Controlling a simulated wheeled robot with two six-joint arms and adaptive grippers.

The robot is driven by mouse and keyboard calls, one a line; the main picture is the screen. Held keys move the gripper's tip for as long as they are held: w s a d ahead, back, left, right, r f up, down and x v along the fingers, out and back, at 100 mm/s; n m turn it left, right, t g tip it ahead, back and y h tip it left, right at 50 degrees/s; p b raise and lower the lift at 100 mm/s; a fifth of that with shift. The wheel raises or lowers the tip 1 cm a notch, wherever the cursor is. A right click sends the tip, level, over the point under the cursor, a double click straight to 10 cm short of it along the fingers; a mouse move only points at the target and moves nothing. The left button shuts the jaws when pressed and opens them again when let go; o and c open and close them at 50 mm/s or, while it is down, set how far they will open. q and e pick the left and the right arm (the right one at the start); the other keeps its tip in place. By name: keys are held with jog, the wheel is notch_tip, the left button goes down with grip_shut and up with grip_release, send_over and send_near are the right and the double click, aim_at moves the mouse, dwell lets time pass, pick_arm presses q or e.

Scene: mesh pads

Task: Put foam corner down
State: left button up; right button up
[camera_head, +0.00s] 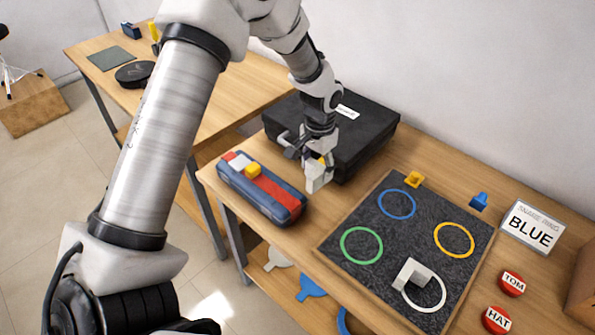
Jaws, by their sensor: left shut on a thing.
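My left gripper (317,163) reaches down between the black case and the blue pouch. It is shut on a pale grey-white block that looks like a foam corner (318,180), held near the table's left part; the fingers hide some of it. Another white foam corner (412,272) sits on the dark mesh pad (405,235), at the upper left of the white ring (437,304). My right gripper is not in view.
The black case (370,130) stands behind the gripper, the blue and red pouch (262,190) to its left. Blue, green and yellow rings mark the pad. A sign reading "SAME RING BLUE" (532,229) and red TOM (511,284) and HAT (496,319) discs are at right.

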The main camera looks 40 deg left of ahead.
aim_at(318, 182)
pick_arm(q)
jog(key=f, duration=0.1)
jog(key=d+f, duration=0.1)
jog(key=s+f+p, duration=0.1)
jog(key=f, duration=0.1)
jog(key=shift+d, duration=0.15)
jog(key=f, duration=0.4)
jog(key=a+f+p, duration=0.1)
jog(key=f, duration=0.1)
jog(key=shift+w, duration=0.25)
jog(key=shift+d, duration=0.25)
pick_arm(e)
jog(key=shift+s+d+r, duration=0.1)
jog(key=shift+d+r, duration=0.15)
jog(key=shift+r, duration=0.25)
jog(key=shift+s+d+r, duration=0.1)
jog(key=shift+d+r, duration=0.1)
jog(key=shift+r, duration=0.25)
pick_arm(q)
jog(key=shift+f, duration=0.15)
jog(key=o, duration=0.8)
jog(key=shift+o, duration=0.2)
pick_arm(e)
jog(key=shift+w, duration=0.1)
